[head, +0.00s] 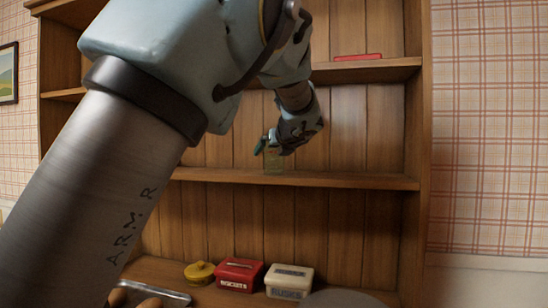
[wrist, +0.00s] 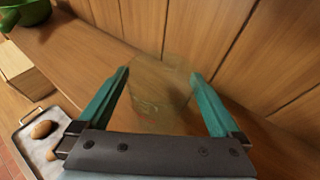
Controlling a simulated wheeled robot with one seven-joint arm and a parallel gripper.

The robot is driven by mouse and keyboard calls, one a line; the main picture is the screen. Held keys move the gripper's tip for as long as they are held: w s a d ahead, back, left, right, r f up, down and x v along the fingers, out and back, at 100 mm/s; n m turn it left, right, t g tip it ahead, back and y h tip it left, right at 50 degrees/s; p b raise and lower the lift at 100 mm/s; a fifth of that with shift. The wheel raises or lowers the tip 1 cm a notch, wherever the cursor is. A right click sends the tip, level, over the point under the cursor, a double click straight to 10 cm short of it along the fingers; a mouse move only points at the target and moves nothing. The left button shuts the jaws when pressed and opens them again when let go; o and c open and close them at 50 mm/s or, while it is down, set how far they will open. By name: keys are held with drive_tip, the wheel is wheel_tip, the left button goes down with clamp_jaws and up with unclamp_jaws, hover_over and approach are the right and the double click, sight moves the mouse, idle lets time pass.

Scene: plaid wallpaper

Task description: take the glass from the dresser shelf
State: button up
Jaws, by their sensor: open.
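The glass (head: 273,161) is clear with a faint greenish tint and stands on the middle shelf (head: 340,180) of the wooden dresser. In the wrist view the glass (wrist: 160,88) shows between the two green fingers of my gripper (wrist: 158,82). The fingers are apart, one on each side of it; I cannot tell whether either touches it. In the head view my gripper (head: 267,145) is at the glass, and its fingers partly overlap the glass's upper part.
A red object (head: 358,57) lies on the upper shelf. Below stand a yellow pot (head: 200,273), a red tin (head: 240,274), a cream tin (head: 289,280) and a tray (head: 165,294) with brown items. A green bowl (wrist: 25,12) shows in the wrist view. The middle shelf right of the glass is clear.

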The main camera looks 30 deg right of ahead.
drive_tip(key=shift+x, duration=1.05)
drive_tip(key=c, duration=1.3)
